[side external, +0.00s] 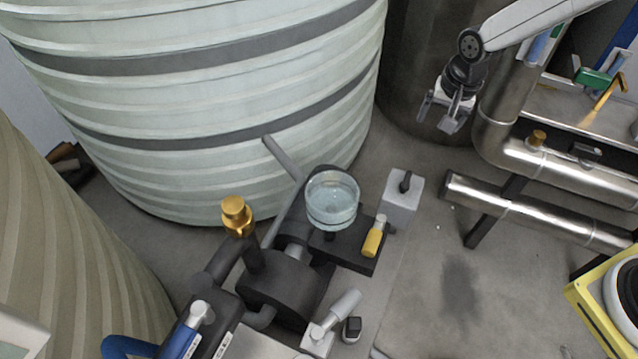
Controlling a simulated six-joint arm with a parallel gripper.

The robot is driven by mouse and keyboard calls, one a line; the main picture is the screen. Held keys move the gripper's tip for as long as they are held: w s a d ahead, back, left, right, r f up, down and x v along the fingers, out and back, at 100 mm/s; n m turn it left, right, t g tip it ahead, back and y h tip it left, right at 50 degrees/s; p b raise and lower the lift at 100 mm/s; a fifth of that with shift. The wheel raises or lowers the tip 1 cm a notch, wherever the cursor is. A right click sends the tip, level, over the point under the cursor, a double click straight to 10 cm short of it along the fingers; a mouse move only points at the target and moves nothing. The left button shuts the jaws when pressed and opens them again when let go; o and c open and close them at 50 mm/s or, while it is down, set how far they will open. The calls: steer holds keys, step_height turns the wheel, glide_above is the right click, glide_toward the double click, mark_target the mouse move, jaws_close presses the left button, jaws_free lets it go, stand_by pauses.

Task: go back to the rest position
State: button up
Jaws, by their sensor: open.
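My gripper (440,113) hangs at the upper right in the side external view, with its fingers apart and nothing seen between them. It is above and to the right of the work and apart from it. A clear glass vessel (332,201) stands upright on a black platform (352,252) near the middle. A yellow-handled part (373,237) sits on that platform, right of the glass.
A grey block with a black knob (403,195) stands right of the platform. Large ribbed tanks (220,110) fill the left and back. Steel pipes (540,215) run at the right. A brass-topped black post (237,215) rises left of the glass.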

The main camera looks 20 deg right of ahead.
steer(key=s+d+r+n, duration=0.1)
steer(key=s+d+n, duration=0.2)
steer(key=s, duration=0.4)
steer(key=s+d+r+n, duration=0.2)
steer(key=s+d+n, duration=0.1)
steer(key=s, duration=0.5)
steer(key=shift+n+t, duration=0.4)
steer(key=shift+n, duration=0.3)
